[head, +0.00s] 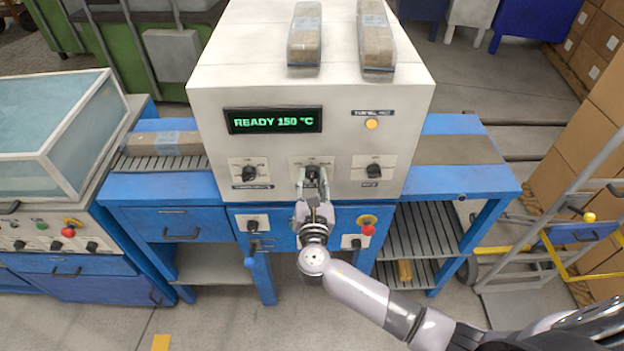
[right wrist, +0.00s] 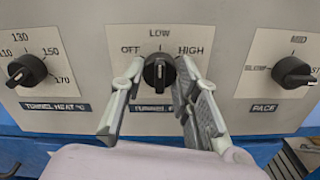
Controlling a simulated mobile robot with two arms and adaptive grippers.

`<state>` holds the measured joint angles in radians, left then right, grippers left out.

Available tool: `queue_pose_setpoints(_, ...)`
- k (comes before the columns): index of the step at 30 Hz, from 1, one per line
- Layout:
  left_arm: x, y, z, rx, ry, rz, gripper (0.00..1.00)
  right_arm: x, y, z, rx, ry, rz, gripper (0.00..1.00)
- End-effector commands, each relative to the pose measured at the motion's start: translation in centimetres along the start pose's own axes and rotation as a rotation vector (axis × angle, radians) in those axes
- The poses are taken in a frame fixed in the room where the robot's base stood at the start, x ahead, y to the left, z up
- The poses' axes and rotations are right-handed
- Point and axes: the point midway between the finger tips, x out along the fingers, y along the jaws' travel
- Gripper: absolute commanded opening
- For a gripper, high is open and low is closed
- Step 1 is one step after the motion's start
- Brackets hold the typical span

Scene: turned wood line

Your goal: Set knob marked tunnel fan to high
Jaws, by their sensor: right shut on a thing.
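The tunnel fan knob (right wrist: 158,72) is black and sits on a pale plate (right wrist: 190,118) in the right wrist view. OFF is printed at its left, LOW above and HIGH at its right. Its grip ridge stands about upright, in line with LOW. The label under it is partly hidden by my fingers. My right gripper (right wrist: 160,90) has one finger on each side of the knob and is shut on it. In the head view the right gripper (head: 313,185) reaches the middle plate of the white machine (head: 210,115). My left gripper is out of view.
A tunnel heat knob (right wrist: 27,71) is at left and a pace knob (right wrist: 293,72) at right. The display (head: 273,120) reads READY 150 °C. Below are a red stop button (head: 368,230) and a blue-handled lever (head: 250,262). Wrapped packs (head: 304,38) lie on top.

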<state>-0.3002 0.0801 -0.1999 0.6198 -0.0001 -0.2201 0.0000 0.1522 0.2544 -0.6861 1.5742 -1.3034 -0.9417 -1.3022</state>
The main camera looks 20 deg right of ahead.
Motion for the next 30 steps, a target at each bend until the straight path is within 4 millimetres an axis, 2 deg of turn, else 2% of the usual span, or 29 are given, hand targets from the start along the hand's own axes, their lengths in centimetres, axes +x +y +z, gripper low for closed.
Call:
queue_pose_setpoints(5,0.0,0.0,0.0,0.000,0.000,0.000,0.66,0.0,0.0,0.0,0.000,0.000,0.000,0.01)
queue_pose_setpoints(16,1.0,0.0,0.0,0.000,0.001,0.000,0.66,0.0,-0.1,-0.2,0.075,-0.001,0.000,0.01)
queue_pose_setpoints(30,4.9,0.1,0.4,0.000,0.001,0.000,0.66,0.0,-0.2,-0.4,0.465,-0.003,0.000,0.01)
